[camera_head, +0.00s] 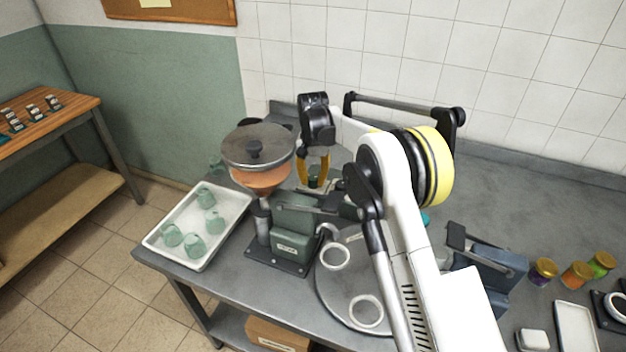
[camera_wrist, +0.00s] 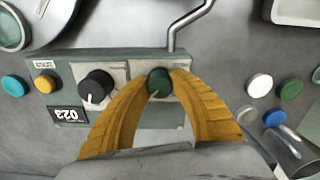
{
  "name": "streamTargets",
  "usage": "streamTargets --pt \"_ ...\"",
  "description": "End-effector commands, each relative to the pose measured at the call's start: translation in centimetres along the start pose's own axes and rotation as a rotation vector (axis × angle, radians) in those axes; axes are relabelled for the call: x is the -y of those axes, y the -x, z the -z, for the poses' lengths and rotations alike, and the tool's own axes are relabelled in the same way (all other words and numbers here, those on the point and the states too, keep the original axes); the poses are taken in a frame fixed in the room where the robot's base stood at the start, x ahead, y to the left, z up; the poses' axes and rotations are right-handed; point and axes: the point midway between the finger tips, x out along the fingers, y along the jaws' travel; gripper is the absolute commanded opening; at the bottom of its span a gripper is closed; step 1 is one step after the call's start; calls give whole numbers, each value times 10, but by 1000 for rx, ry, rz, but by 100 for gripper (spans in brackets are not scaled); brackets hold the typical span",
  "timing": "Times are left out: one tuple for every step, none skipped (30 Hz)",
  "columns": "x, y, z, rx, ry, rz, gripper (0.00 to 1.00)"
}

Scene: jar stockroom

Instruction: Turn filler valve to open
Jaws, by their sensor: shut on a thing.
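The filler (camera_head: 256,155) has a grey lidded hopper with an orange bowl and a green base on the bench. My gripper (camera_head: 314,180) reaches down just right of the hopper, with its yellow fingers pointing down. In the wrist view, my gripper (camera_wrist: 158,92) is shut on a dark green round knob (camera_wrist: 159,78) on a grey-green panel (camera_wrist: 125,65). A black dial (camera_wrist: 96,87) with a white pointer line sits left of the knob. The fingers hide the knob's sides, and no pointer mark on it can be made out.
A bent metal rod (camera_wrist: 187,30) rises close behind the knob. A white tray (camera_head: 152,240) with several green glass jars stands left of the filler. A round plate with white rings (camera_head: 367,311) lies in front. Colourful lidded jars (camera_head: 576,275) stand at right.

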Motion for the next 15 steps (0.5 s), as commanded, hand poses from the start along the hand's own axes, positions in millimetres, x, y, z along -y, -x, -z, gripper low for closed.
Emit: streamTargets --pt "0 0 1 -2 0 0 0" --pt "0 0 1 -2 0 0 0" --pt "0 0 1 -2 0 0 0" --pt "0 0 1 -2 0 0 31" --pt "0 0 1 -2 1 0 40" --pt "0 0 0 -2 1 0 50" --pt "0 0 0 -1 1 0 50" --pt "0 0 0 -1 1 0 50" --pt "0 0 0 -1 1 0 50" --pt "0 0 0 -1 1 0 50" --pt "0 0 0 -1 1 0 50" --pt "0 0 0 -1 1 0 50" --pt "0 0 0 -1 1 0 50" --pt "0 0 0 -1 1 0 50" --pt "0 1 0 -1 1 0 50"
